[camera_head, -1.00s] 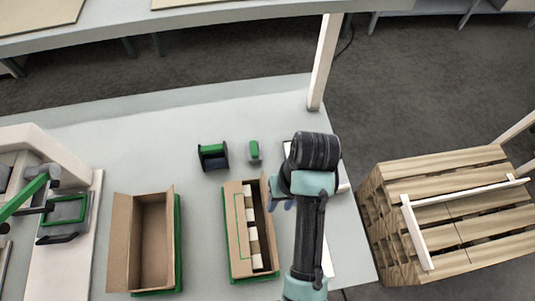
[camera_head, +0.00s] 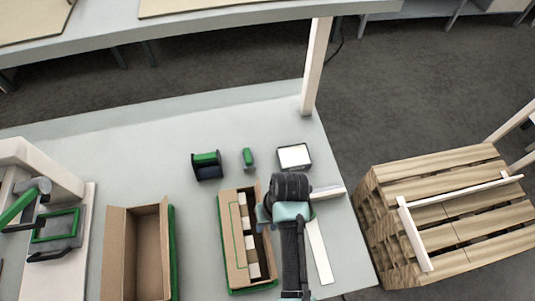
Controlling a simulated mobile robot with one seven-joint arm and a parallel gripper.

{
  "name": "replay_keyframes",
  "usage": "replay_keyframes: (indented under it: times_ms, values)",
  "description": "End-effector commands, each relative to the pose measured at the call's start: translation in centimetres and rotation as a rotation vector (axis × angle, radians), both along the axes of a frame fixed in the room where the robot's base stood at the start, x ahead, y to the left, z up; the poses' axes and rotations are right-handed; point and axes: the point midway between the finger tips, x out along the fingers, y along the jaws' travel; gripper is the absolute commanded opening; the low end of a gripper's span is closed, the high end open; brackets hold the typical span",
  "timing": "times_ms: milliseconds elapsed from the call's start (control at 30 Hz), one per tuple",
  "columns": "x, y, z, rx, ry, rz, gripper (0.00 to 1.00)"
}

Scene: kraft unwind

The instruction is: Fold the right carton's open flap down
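The right carton (camera_head: 225,235) is a brown box on a green base, with a row of cream blocks inside. A brown panel with a green outline lies along its left side. Its right side is partly covered by my arm, so I cannot tell how the flap there stands. My gripper (camera_head: 263,226) is at the carton's right edge, mostly hidden under my wrist. I cannot see whether its fingers are open or touch the carton. The left carton (camera_head: 148,250) is open and looks empty, with side flaps raised, on a green base.
Behind the cartons are a black and green dispenser (camera_head: 207,165), a small green object (camera_head: 248,158) and a dark-rimmed white box (camera_head: 294,156). A white strip (camera_head: 319,252) lies right of my arm. A machine (camera_head: 55,235) stands left; a wooden pallet (camera_head: 450,210) stands beyond the table's right edge.

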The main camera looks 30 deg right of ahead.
Motion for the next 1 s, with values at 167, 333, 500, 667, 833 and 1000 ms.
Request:
replay_keyframes:
  times_ms: [167, 333, 500, 667, 833, 1000]
  values:
    - [0.0, -0.01, 0.02, 0.0, 0.0, 0.0, 0.0]
    - [0.0, -0.02, 0.04, 0.0, 0.0, -0.001, 0.0]
    - [0.0, -0.02, 0.05, 0.0, 0.0, -0.001, 0.0]
    - [0.01, -0.02, 0.06, 0.0, 0.0, -0.001, 0.0]
    - [0.01, -0.02, 0.06, 0.0, -0.001, -0.001, 0.0]
    - [0.02, -0.03, 0.07, 0.0, -0.001, -0.001, 0.0]
